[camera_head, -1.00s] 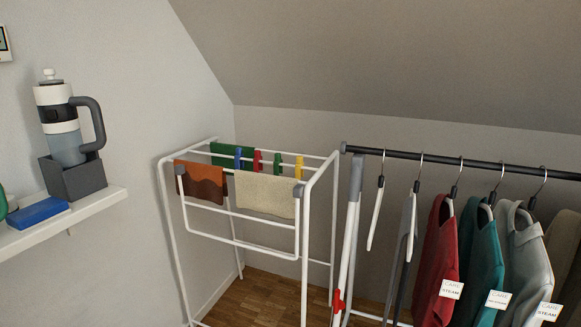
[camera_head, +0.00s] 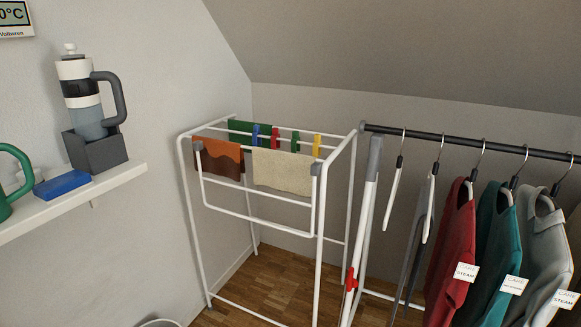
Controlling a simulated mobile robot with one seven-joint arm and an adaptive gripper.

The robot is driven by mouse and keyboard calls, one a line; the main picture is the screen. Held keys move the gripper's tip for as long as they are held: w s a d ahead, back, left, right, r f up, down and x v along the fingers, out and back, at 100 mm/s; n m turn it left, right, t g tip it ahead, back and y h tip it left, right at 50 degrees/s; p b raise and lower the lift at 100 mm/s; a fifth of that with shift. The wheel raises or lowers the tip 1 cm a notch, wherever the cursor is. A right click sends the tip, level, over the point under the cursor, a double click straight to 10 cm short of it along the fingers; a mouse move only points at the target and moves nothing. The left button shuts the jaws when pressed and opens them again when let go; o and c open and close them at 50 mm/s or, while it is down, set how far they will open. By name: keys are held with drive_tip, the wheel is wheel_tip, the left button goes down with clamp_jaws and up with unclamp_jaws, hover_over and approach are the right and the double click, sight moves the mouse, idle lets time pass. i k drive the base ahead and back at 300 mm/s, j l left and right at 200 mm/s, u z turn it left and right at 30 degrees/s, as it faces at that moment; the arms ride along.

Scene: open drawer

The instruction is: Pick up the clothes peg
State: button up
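Several clothes pegs hang on a bar of the white drying rack (camera_head: 319,245). From left to right they are a blue peg (camera_head: 255,136), a red peg (camera_head: 275,138), a green peg (camera_head: 295,142) and a yellow peg (camera_head: 317,146). The frames do not show which one the task means. An orange and brown cloth (camera_head: 218,158), a beige cloth (camera_head: 283,171) and a green cloth (camera_head: 238,131) also hang on the rack. My gripper is not in view.
A wall shelf (camera_head: 75,205) at left holds a blue box (camera_head: 62,184), a bottle-like appliance (camera_head: 84,95) in a grey holder, and a green handled object (camera_head: 12,180). A clothes rail (camera_head: 480,144) with hangers and garments stands at right. Wooden floor (camera_head: 268,283) shows below the rack.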

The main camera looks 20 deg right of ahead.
sight(317, 151)
drive_tip(key=i+l+z, duration=0.15)
drive_tip(key=i, duration=0.3)
drive_tip(key=i+l+z, duration=0.2)
drive_tip(key=i, duration=0.3)
drive_tip(key=i+j, duration=0.1)
drive_tip(key=i, duration=0.65)
